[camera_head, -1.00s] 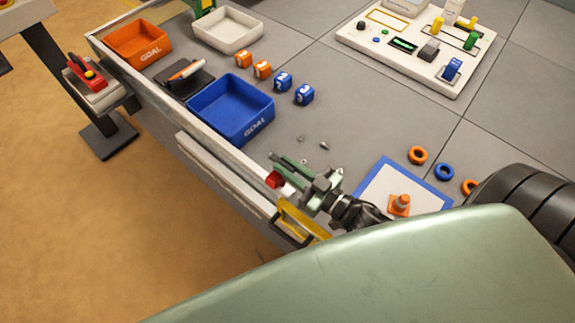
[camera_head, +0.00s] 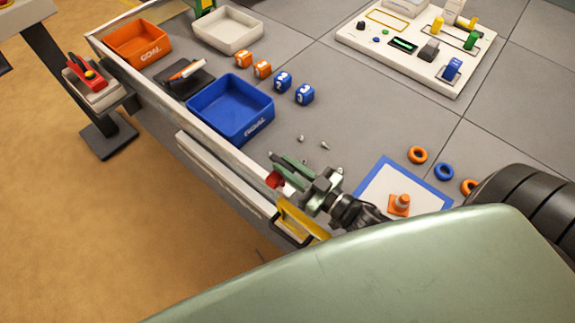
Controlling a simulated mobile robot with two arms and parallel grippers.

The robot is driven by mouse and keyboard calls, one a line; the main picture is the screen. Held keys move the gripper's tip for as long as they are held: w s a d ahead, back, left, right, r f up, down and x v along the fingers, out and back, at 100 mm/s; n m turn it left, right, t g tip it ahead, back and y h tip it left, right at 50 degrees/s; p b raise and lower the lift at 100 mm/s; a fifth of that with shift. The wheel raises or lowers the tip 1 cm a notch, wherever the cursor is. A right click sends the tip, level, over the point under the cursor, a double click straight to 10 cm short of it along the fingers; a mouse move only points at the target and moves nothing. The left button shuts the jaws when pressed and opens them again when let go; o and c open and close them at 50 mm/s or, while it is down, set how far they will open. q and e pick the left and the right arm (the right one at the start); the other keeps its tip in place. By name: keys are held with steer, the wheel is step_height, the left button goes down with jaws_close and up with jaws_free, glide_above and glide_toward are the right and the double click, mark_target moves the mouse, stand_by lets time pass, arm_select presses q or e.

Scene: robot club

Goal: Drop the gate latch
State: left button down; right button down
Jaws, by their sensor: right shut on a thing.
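My right gripper (camera_head: 286,172), with green fingers, is at the low wall along the field's near edge. It is shut on a small red piece (camera_head: 273,180), which I take to be the gate latch's handle; the fingers hide part of it. A yellow bracket (camera_head: 303,219) with a dark frame hangs on the wall just below the gripper. I cannot tell how the red piece and the bracket join, nor the latch's exact position. My left gripper is not in view.
A blue goal bin (camera_head: 231,138) stands behind the wall, with orange and blue numbered cubes (camera_head: 283,82) beyond it. A blue-edged white mat (camera_head: 372,192) with an orange cone (camera_head: 400,203) lies right of the gripper. Small loose bits (camera_head: 324,146) lie on the grey floor.

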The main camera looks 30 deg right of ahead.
mark_target(275, 183)
steer(key=shift+a, duration=0.1)
stand_by(0.5)
steer(key=shift+s+a+n+p, duration=0.25)
steer(key=shift+a+n, duration=0.15)
steer(key=shift+n, duration=0.25)
steer(key=shift+s+a+n+p, duration=0.1)
steer(key=shift+a+n+p, duration=0.2)
steer(key=shift+n, duration=0.35)
steer(key=shift+s+a+f+n, duration=0.1)
steer(key=shift+s+a+n, duration=0.1)
steer(key=shift+a+n, duration=0.4)
steer(key=shift+s+a+f+n, duration=0.15)
steer(key=shift+a+n, duration=0.15)
steer(key=shift+n, duration=0.55)
steer(key=shift+s+a+f+n, duration=0.1)
steer(key=shift+s+a+n, duration=0.1)
steer(key=shift+a+n, duration=0.4)
steer(key=shift+d, duration=0.1)
steer(key=c, duration=1.4)
jaws_free()
steer(key=shift+o, duration=0.2)
steer(key=shift+s, duration=0.1)
